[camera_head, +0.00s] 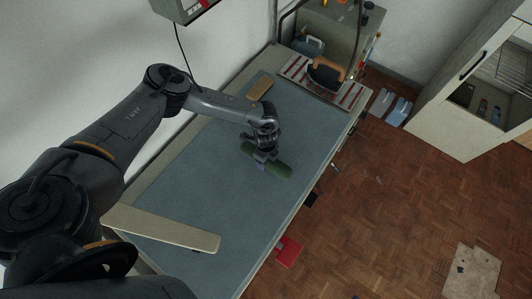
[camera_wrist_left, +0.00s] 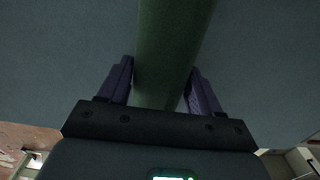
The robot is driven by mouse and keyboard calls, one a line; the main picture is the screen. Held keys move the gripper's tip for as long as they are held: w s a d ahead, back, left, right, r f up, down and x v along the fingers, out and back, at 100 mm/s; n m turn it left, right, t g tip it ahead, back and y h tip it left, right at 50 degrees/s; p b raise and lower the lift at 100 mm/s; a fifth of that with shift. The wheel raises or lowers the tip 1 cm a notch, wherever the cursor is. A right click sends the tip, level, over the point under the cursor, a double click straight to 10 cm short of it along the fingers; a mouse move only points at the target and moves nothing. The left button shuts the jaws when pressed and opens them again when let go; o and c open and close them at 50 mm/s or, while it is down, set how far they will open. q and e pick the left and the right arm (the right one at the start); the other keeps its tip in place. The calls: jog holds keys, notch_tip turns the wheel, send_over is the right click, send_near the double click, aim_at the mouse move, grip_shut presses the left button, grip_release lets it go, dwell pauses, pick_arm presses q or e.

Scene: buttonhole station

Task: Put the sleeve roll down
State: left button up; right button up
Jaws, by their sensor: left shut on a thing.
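The sleeve roll (camera_head: 278,167) is a dark green, rounded, long pad at the middle of the blue-grey table top (camera_head: 215,190). My left gripper (camera_head: 262,160) is shut on it, reaching down from above. In the left wrist view the green sleeve roll (camera_wrist_left: 165,60) runs between the two purple-grey fingers (camera_wrist_left: 160,88), with the table surface behind it. I cannot tell whether the roll touches the table or is held just above it. My right gripper is not in view.
A long beige board (camera_head: 165,228) lies at the table's near end. A small tan block (camera_head: 260,88) lies near the wall side. An iron (camera_head: 325,75) rests on a striped pad (camera_head: 296,70) at the far end. The table around the roll is clear.

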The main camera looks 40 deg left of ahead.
pick_arm(q)
jog(key=shift+f, duration=0.1)
jog(key=o, duration=1.2)
